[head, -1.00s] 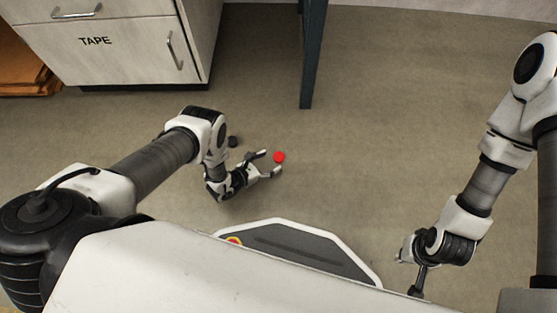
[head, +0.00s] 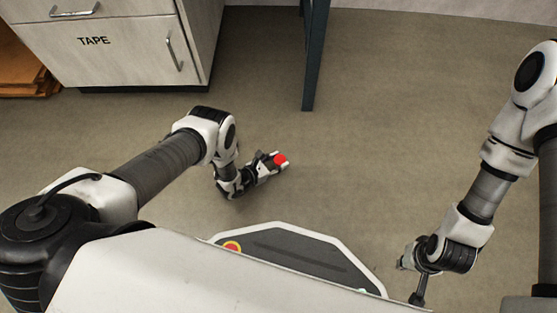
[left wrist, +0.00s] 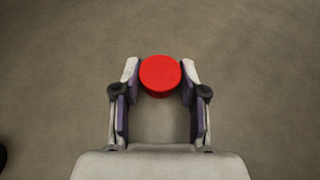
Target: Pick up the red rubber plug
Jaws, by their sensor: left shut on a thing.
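The red rubber plug (head: 280,160) is a small red round piece, low near the floor in the head view. My left gripper (head: 279,162) is shut on it, with the plug between the two fingertips. In the left wrist view the plug (left wrist: 161,76) shows as a short red cylinder, and the fingers of my left gripper (left wrist: 160,82) touch it on both sides. I cannot tell whether the plug is on the floor or just above it. My right gripper (head: 412,272) hangs low at the right, far from the plug; its fingers are too small and partly hidden to read.
A cabinet marked TAPE (head: 120,45) stands at the back left, with brown boards (head: 25,75) beside it. A dark table leg (head: 314,60) stands behind the plug. The floor (head: 400,130) between the plug and my right arm is clear.

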